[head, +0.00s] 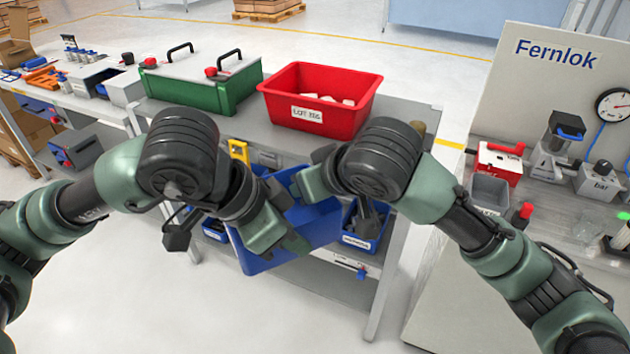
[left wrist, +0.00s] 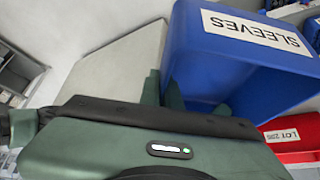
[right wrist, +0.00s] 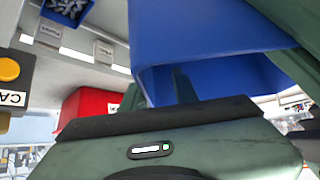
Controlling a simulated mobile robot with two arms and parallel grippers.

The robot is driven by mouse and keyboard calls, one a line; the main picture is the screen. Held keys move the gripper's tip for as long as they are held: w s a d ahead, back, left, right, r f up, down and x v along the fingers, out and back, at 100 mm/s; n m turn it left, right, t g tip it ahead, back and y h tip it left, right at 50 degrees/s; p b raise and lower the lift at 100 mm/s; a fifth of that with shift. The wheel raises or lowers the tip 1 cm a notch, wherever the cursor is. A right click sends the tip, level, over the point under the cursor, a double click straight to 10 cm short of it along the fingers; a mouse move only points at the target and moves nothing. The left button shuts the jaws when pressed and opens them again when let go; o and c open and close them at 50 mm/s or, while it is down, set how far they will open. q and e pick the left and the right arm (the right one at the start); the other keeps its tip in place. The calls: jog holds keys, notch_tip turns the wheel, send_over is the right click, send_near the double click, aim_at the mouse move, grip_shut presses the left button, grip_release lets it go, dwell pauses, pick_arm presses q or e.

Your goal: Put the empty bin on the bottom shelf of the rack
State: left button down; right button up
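The blue bin (head: 318,226) is held tilted in the air in front of the rack (head: 386,275). No contents show in the part of it that I see. Its SLEEVES label shows in the left wrist view (left wrist: 225,60). My left gripper (head: 285,240) is shut on one wall of the bin. My right gripper (head: 312,185) is shut on another wall, with a finger inside it in the right wrist view (right wrist: 183,88). My grippers and the bin hide much of the rack's middle. A lower shelf (head: 335,282) shows partly beyond the bin.
A red bin with pale pieces (head: 318,118) and a green box (head: 205,88) stand on the rack's top. A small blue bin (head: 362,228) sits on a shelf below. A bench with a red box (head: 497,163) stands at the right. Open floor lies front left.

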jog(key=shift+c, duration=0.3)
grip_shut()
jog(key=shift+a, duration=0.1)
pick_arm(q)
jog(key=shift+w+r, duration=0.1)
jog(key=shift+w, duration=0.1)
pick_arm(e)
jog(key=shift+s+a, duration=0.2)
jog(key=shift+s, duration=0.05)
dwell(0.6)
pick_arm(q)
jog(key=c, duration=1.5)
grip_release()
jog(key=shift+s, duration=0.1)
jog(key=shift+c, duration=0.2)
pick_arm(e)
jog(key=shift+w+d, duration=0.1)
jog(key=shift+d, duration=0.1)
jog(key=shift+w, duration=0.1)
